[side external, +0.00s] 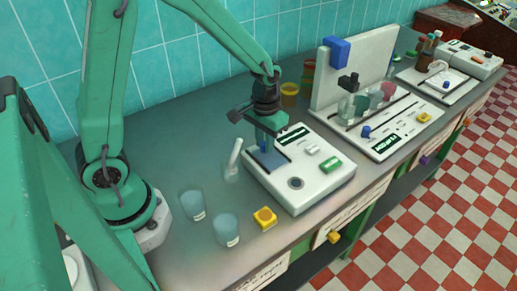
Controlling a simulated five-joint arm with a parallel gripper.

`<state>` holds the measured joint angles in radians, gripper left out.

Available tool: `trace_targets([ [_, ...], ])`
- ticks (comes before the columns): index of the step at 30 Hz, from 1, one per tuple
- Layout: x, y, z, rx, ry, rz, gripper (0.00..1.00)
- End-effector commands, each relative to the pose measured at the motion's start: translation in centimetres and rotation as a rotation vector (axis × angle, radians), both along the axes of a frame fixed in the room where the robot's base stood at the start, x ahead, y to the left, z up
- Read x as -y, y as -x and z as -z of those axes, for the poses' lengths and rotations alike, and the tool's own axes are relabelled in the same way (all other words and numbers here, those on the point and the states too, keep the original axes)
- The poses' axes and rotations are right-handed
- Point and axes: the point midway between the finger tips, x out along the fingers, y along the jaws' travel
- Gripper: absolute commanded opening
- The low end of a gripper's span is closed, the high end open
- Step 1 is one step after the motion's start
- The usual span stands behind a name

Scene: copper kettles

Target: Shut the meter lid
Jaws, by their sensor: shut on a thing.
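The meter (325,180) is a white box with a dark green display, a green button and a round dark knob on its sloped front. It stands on the grey bench, right of centre. A dark-edged square area lies at the left of its top, partly behind my gripper. My gripper (266,135) points down over that area and is shut on a small blue piece (265,146). I cannot tell whether this piece is the lid or part of it. The lid's position is not clear, as my gripper covers much of that spot.
Two clear beakers (226,229) and a yellow block (265,217) stand in front of the meter. A tilted white stick in a clear vessel (233,170) is close at left. An amber jar (289,95) is behind. A second white device (388,128) with a tall panel is at right.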

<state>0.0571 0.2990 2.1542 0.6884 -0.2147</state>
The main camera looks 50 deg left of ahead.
Motion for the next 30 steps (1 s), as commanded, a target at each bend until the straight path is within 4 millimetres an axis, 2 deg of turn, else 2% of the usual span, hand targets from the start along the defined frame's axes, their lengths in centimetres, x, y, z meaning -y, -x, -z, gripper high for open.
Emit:
trace_targets([
  [5,1.5,-0.1,0.0,0.001,0.0,0.004,0.0],
  [21,9.3,-0.1,-0.1,0.002,0.001,0.003,0.0],
  [30,10.1,-0.1,-0.1,0.003,0.002,0.002,0.0],
])
